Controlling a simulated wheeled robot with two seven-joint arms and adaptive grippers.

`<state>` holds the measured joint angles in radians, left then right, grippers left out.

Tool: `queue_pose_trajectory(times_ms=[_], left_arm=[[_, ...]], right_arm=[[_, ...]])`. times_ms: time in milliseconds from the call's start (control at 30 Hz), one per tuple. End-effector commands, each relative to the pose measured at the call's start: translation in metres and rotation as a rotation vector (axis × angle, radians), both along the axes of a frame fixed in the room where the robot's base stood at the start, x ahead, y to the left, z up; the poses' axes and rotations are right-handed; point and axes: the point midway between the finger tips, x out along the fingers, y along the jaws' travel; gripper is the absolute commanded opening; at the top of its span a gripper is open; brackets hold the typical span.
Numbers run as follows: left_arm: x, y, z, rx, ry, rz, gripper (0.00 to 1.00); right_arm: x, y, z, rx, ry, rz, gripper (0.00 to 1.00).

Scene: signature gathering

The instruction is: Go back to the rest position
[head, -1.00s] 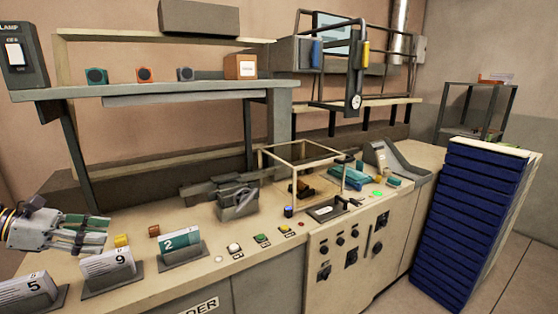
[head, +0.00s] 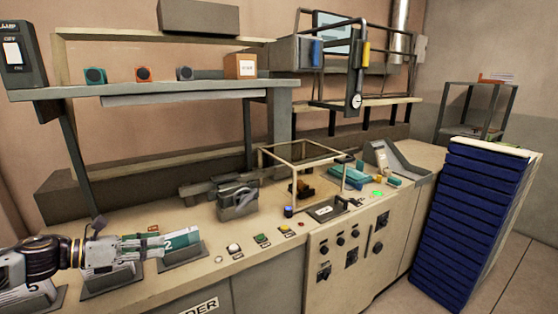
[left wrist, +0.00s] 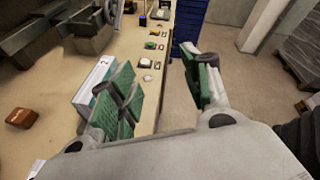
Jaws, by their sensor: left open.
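My left gripper (head: 150,246) is at the lower left of the head view, above the front row of number cards. In the left wrist view its two green-padded fingers (left wrist: 160,92) are spread apart with nothing between them. The fingers overlap part of the card marked 2 (head: 182,241) in the head view; I cannot tell whether they touch it. A white card (left wrist: 92,84) stands beside the left finger in the wrist view. My right gripper is not seen.
A row of buttons (head: 233,248) lies right of the cards. A grey device (head: 238,200) and an open frame box (head: 303,160) stand on the worktop. Blue stacked trays (head: 480,215) stand at the right. A brown block (left wrist: 22,117) lies left of the gripper.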

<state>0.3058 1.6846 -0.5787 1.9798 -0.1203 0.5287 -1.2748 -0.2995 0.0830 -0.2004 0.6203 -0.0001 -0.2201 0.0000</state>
Motion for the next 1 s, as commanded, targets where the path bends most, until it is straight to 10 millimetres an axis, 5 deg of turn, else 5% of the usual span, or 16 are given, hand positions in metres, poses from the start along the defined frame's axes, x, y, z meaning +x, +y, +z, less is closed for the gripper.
queue_pose_trajectory(times_ms=[500,1000], left_arm=[[0.022,-0.072,-0.053,-0.368,0.218,0.270,0.48],[0.021,-0.110,-0.096,-0.732,0.476,0.580,0.48]], right_arm=[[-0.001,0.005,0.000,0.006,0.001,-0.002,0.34],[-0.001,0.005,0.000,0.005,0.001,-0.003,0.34]])
